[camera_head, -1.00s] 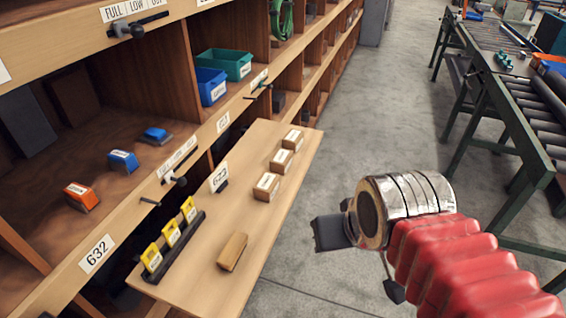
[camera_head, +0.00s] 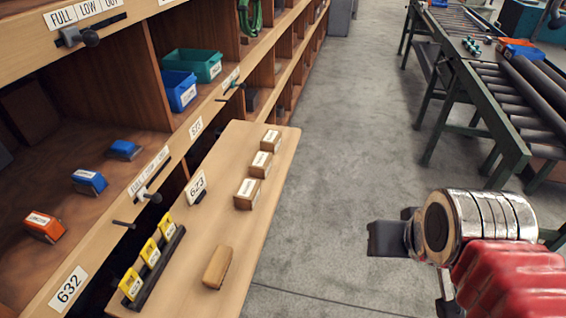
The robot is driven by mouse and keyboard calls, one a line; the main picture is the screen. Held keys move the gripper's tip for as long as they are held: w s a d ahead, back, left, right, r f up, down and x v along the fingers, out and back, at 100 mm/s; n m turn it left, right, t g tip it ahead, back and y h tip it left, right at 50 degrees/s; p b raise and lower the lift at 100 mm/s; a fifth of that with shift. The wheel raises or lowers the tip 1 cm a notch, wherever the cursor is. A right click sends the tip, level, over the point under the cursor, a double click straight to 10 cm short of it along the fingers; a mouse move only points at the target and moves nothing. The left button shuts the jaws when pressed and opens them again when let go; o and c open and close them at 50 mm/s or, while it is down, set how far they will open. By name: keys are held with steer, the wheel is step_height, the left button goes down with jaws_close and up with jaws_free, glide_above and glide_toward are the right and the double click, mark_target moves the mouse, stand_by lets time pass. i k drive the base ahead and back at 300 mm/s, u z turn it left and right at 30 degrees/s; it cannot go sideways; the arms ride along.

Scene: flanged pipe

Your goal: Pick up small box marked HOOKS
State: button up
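Three small cardboard boxes with white labels stand in a row on the pull-out wooden board: a far one (camera_head: 271,140), a middle one (camera_head: 260,164) and a near one (camera_head: 247,193). Their print is too small to read, so I cannot tell which is marked HOOKS. My gripper (camera_head: 390,236) is at the lower right, over the floor, to the right of the board and apart from the boxes. Its dark fingers point left; whether they are open or shut is unclear. Nothing shows held in it.
Shelving stands left with blue (camera_head: 179,90) and green bins (camera_head: 192,64). A roller conveyor (camera_head: 490,90) stands right. Floor between is clear.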

mark_target(259, 166)
steer(key=z, duration=0.9)
steer(key=i, duration=2.5)
steer(key=u, duration=1.4)
